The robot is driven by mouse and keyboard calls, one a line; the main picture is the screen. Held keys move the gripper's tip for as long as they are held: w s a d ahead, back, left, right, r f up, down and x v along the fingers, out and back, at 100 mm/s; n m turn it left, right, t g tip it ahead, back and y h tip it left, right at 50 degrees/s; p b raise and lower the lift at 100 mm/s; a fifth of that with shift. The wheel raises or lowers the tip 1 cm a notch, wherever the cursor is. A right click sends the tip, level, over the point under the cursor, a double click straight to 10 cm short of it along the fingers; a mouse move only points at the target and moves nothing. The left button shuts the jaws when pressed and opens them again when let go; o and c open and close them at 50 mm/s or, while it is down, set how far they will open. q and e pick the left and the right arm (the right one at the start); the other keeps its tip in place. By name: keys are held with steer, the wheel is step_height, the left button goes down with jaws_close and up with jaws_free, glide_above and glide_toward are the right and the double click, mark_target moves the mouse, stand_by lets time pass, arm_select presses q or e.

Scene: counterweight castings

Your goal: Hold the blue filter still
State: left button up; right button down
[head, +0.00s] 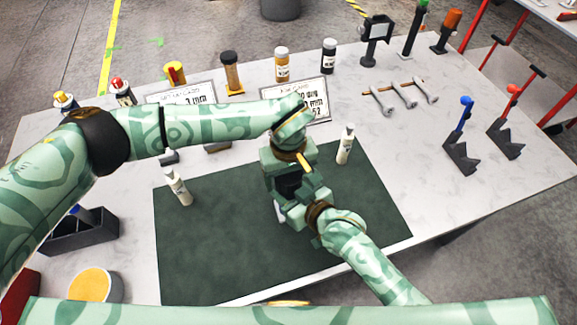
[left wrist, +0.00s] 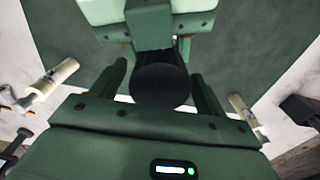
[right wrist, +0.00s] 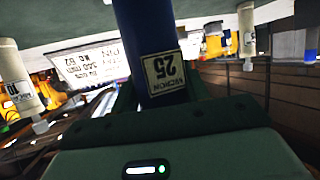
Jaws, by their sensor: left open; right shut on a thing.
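The blue filter (right wrist: 148,35) is a dark blue cylinder with a "25 MICRON" label, seen in the right wrist view between the fingers of my right gripper (right wrist: 155,92), which is shut on it. In the left wrist view a dark round end (left wrist: 161,86), apparently the filter's, lies between the spread fingers of my left gripper (left wrist: 160,75), which is open. Whether either finger touches it is unclear. In the head view my left gripper (head: 284,176) and right gripper (head: 294,200) meet over the dark green mat (head: 220,250) and largely hide the filter.
Behind are label cards (head: 312,103) and several bottles. Wrenches (head: 405,95) and stands with blue (head: 461,150) and red (head: 505,140) levers are at right. The mat's front is clear.

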arm_select(q)
steer(key=shift+f, duration=0.1)
steer(key=c, duration=1)
steer(key=n, duration=1.3)
steer(key=shift+n, duration=0.3)
steer(key=o, duration=1.1)
